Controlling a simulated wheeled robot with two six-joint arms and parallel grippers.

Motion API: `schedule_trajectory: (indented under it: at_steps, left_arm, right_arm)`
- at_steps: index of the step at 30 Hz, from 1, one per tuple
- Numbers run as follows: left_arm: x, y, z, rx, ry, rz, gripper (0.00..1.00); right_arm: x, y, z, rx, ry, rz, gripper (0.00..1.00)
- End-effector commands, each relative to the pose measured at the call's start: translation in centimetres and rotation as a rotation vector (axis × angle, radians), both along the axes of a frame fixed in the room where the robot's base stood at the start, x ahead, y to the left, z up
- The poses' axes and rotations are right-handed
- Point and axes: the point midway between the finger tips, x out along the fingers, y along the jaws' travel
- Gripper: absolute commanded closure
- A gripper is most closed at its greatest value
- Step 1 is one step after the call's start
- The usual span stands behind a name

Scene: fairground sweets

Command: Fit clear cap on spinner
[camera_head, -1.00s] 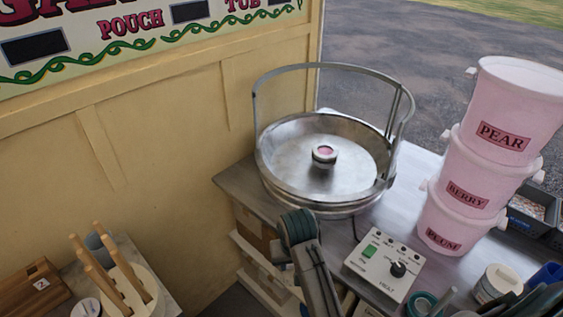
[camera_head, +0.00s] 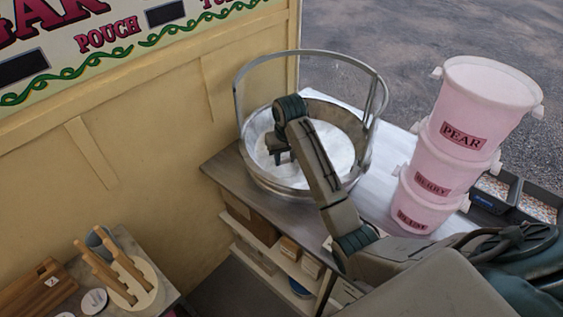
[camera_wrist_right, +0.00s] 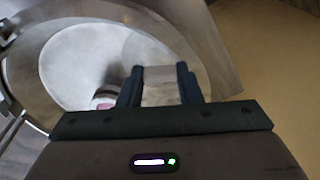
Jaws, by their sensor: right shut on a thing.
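The spinner's steel bowl (camera_head: 292,190) stands on the metal counter with a hoop guard around its back. Its pink-topped centre head (camera_wrist_right: 105,104) shows partly in the right wrist view, just left of my fingers; my gripper hides it in the head view. My right gripper (camera_head: 281,160) points down inside the bowl's outline. In the right wrist view it is shut on a pale grey piece (camera_wrist_right: 167,76) between the fingertips, apparently the clear cap. Its full outline, and whether it touches the spinner, I cannot tell. My left gripper is out of view.
Stacked pink tubs (camera_head: 425,180) labelled PEAR, BERRY and PLUM stand right of the bowl. The cream stall wall (camera_head: 180,130) is close on the left. A side table at lower left holds a wooden box (camera_head: 45,287) and a stand with wooden sticks (camera_head: 128,268).

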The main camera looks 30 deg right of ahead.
Motion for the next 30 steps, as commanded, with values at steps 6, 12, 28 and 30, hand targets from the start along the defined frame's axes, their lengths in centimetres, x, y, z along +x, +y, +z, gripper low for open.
schedule_trajectory:
  at_steps: [6,12,28,30]
  left_arm:
    - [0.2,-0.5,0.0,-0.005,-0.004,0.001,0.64]
    - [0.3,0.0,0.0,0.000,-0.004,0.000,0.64]
    - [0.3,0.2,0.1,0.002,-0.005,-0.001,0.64]
    - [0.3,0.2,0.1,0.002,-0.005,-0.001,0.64]
  right_arm:
    - [2.0,-2.2,-0.2,-0.001,0.000,-0.002,1.00]
    - [3.7,-4.1,-0.5,-0.001,0.000,-0.002,1.00]
    - [8.3,-9.1,-1.2,0.000,0.000,-0.002,1.00]
    - [8.9,-9.8,-1.3,0.000,0.000,-0.003,1.00]
